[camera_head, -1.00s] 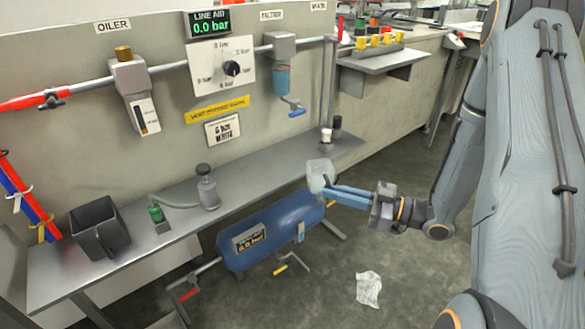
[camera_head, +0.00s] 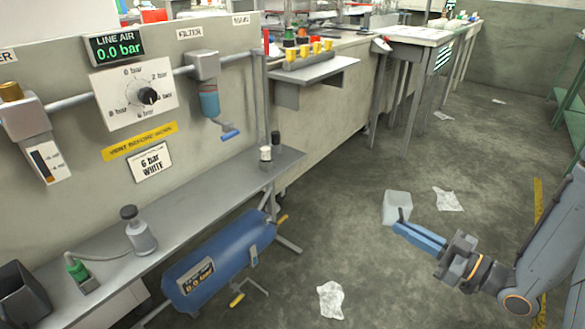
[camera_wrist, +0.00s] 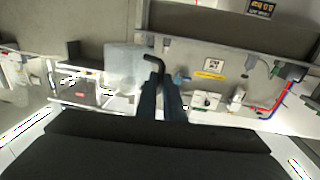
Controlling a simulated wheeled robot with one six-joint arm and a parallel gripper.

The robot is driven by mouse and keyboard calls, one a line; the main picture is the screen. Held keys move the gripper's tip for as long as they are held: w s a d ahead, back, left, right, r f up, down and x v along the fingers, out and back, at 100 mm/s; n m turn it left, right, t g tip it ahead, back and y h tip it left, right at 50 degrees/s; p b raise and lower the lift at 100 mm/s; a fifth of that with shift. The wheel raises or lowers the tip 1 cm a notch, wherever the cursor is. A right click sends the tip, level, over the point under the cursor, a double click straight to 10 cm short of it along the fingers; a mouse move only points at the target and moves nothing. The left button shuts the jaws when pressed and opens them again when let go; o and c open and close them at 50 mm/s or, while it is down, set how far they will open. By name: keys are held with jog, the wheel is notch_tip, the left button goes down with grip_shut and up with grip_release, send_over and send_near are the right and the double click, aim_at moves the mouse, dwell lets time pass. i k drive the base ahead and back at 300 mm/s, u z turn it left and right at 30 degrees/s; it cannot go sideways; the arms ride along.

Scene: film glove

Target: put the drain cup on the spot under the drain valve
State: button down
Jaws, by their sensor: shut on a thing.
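The drain cup (camera_head: 397,205), a pale translucent cup with a dark handle, is held by my gripper (camera_head: 404,224) in the air over the floor, right of the bench. My gripper's blue fingers are shut on the handle. In the wrist view the cup (camera_wrist: 124,68) is left of the fingertips, its hooked black handle between them. On the panel, the filter (camera_head: 208,98) has a blue bowl and, below it, a valve with a blue lever (camera_head: 229,132). The blue tank (camera_head: 222,262) below the bench also has a yellow-handled valve (camera_head: 237,299). I cannot make out a marked spot.
The bench shelf (camera_head: 190,215) is mostly clear under the filter, with a small white-topped item (camera_head: 265,157) near its right end. A grey bottle (camera_head: 138,232) stands further left. White papers (camera_head: 330,299) lie on the floor, which is otherwise open around the cup.

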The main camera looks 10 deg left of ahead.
aim_at(234, 178)
jog(key=z, duration=0.85)
jog(key=k, duration=0.95)
jog(key=u, duration=1.1)
jog(key=i, duration=1)
jog(key=u, duration=0.05)
